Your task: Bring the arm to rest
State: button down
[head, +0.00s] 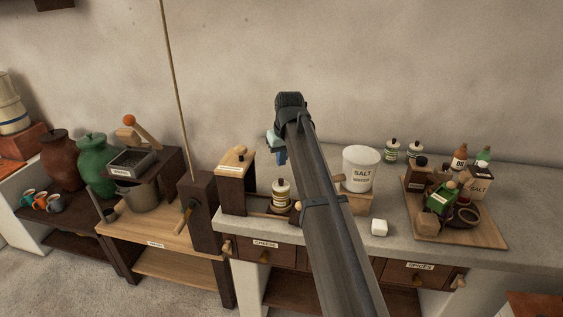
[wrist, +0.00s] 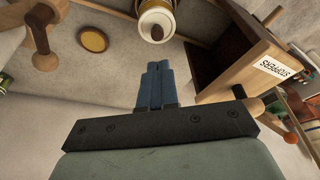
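My arm reaches up and away across the middle of the head view.
The wooden labelled box (head: 236,167) stands left. Drawers (head: 265,252) line the front. My arm hides part of the counter.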

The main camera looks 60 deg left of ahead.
jog(key=shift+r, duration=0.85)
jog(key=shift+f, duration=0.1)
